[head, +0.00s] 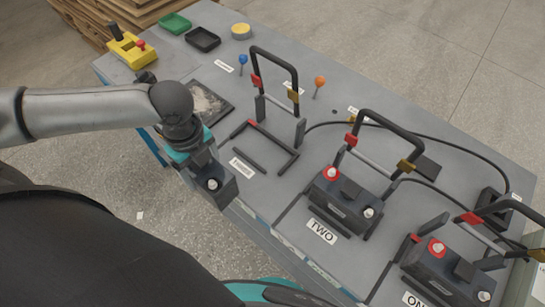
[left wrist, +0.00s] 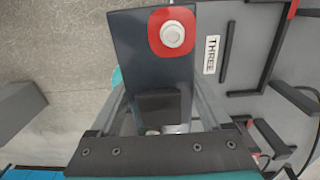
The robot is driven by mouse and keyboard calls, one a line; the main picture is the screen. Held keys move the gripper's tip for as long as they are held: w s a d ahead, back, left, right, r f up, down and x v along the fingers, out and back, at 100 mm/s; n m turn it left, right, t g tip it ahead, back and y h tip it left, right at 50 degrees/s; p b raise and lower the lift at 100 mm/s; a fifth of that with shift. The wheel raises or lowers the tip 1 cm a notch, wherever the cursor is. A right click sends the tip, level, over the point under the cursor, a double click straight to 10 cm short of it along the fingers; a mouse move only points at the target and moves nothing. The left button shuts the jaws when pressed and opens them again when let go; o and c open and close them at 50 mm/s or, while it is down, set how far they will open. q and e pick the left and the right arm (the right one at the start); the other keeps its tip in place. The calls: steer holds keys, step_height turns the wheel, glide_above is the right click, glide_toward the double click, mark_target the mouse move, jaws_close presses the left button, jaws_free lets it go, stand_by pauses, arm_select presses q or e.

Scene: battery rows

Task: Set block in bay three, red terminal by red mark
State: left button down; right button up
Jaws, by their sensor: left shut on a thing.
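My left gripper (head: 203,168) is shut on a dark block (head: 218,190) and holds it up by the table's front edge, beside bay three. In the head view a silver terminal shows on the block's near right end. In the left wrist view the block (left wrist: 135,40) shows its red terminal (left wrist: 172,33) at the far end, hidden in the head view. The THREE label (left wrist: 211,54) lies right of the block.
Bays two (head: 345,195) and one (head: 447,270) hold dark blocks with red terminals at left. A black cable runs behind the bays. Blue (head: 243,60) and orange (head: 319,82) knobs stand behind bay three. Trays and a yellow tool (head: 128,48) lie at the far left.

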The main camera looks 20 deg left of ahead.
arm_select(q)
steer(key=shift+s+d+f, duration=0.1)
steer(key=shift+s+d, duration=0.3)
steer(key=shift+s, duration=0.05)
steer(key=shift+w, duration=0.4)
steer(key=shift+w+d+f+b, duration=0.55)
steer(key=shift+w+d, duration=0.4)
steer(key=shift+w, duration=1.75)
steer(key=shift+w+d+f+b, duration=0.55)
steer(key=shift+w+d, duration=0.45)
steer(key=shift+w, duration=1.75)
steer(key=shift+w+d+f+b, duration=0.5)
steer(key=shift+w+d, duration=0.45)
steer(key=shift+w, duration=1.75)
arm_select(e)
steer(key=shift+s+d+f, duration=0.1)
steer(key=shift+d+f, duration=0.15)
steer(key=shift+f, duration=0.5)
steer(key=shift+d+f, duration=0.25)
steer(key=shift+f, duration=0.5)
arm_select(q)
steer(key=shift+f, duration=0.2)
jaws_free()
steer(key=shift+s+f, duration=0.15)
steer(key=shift+s, duration=0.05)
step_height(320, 180, up, 8)
steer(key=p, duration=0.1)
steer(key=shift+p, duration=0.4)
arm_select(e)
steer(key=shift+r, duration=0.8)
